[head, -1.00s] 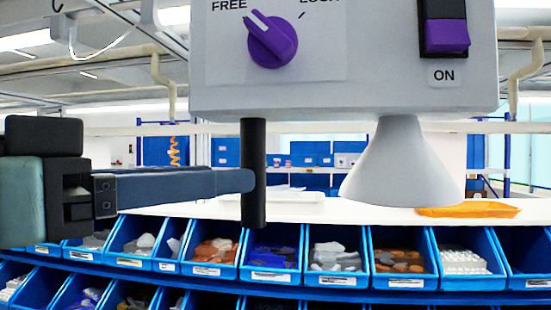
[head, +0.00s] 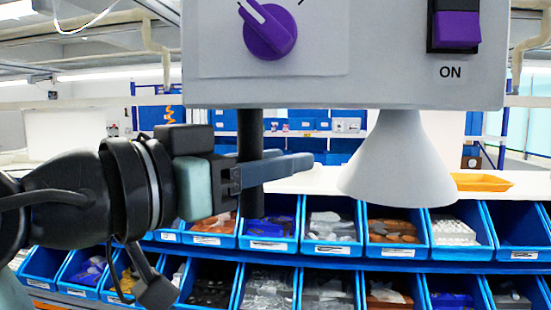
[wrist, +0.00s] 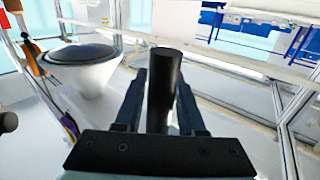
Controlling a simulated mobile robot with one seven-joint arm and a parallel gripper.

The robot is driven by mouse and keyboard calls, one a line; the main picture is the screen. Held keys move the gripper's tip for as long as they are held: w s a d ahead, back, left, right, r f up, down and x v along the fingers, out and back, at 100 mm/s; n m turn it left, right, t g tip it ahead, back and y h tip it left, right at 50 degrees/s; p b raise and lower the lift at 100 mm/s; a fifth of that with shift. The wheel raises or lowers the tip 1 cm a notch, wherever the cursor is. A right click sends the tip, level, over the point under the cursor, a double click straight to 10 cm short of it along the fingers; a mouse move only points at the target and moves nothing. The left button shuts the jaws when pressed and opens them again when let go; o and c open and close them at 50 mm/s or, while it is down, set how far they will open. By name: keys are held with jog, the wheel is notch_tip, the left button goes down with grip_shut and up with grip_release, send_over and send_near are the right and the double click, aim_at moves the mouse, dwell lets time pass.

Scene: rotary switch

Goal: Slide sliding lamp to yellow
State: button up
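The lamp is a grey box (head: 350,80) with a grey cone shade (head: 398,165) below its right side and a black vertical handle (head: 250,136) below its left side. My gripper (head: 302,163) comes from the left, its fingers level with the handle and passing it. In the wrist view the handle (wrist: 164,85) stands between my two fingers, with a narrow gap seeming to show, so the gripper looks open around it. The cone's dark round opening (wrist: 80,54) is at upper left there. The lamp's rail and any yellow mark are out of view.
The box carries a purple knob (head: 270,32) and a purple switch (head: 457,28) labelled ON. Rows of blue bins (head: 332,228) stand behind and below, under a white ledge (head: 310,182). An orange-yellow tray (head: 482,182) lies on the ledge at right.

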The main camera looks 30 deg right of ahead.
grip_shut()
dwell(1.1)
